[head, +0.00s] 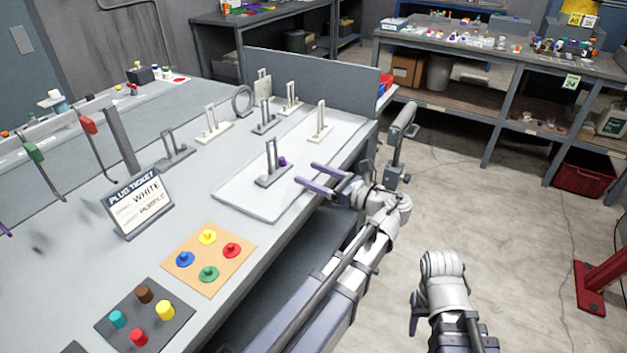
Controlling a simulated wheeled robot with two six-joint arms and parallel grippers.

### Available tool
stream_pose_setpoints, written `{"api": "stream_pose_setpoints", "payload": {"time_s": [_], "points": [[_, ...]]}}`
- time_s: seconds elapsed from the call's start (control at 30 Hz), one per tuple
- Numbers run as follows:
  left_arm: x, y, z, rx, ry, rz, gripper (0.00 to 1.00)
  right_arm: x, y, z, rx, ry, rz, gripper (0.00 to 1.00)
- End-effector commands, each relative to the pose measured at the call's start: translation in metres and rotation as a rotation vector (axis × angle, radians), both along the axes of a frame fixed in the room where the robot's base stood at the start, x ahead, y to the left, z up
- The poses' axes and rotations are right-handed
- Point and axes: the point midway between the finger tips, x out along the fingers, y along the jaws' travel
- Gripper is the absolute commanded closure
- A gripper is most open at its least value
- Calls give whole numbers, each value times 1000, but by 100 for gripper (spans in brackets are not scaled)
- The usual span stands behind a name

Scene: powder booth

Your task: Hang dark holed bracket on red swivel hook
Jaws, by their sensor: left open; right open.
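A dark grey upright bracket (272,168) with a slot-like opening stands on the pale tray. A small purple plug (282,161) shows at its right side. My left gripper (305,174) is open, with two purple fingers pointing left toward this bracket; they look apart from it, with nothing between them. The red swivel hook (88,125) hangs from the rail at the left and looks empty. My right arm shows at the lower right, but its fingers cannot be made out.
The pale tray (245,208) also holds a light bracket (321,122). Other brackets (174,148) stand on the bench. A green hook (35,152) hangs left of the red one. A ticket sign (138,205) and peg boards (225,240) occupy the front. A grey panel (310,80) rises behind.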

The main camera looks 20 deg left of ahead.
Motion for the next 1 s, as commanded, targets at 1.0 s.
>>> {"api": "stream_pose_setpoints", "payload": {"time_s": [1.0], "points": [[19,127,0,-3,-3,0,25,0,0,0,0,0,0,50]]}}
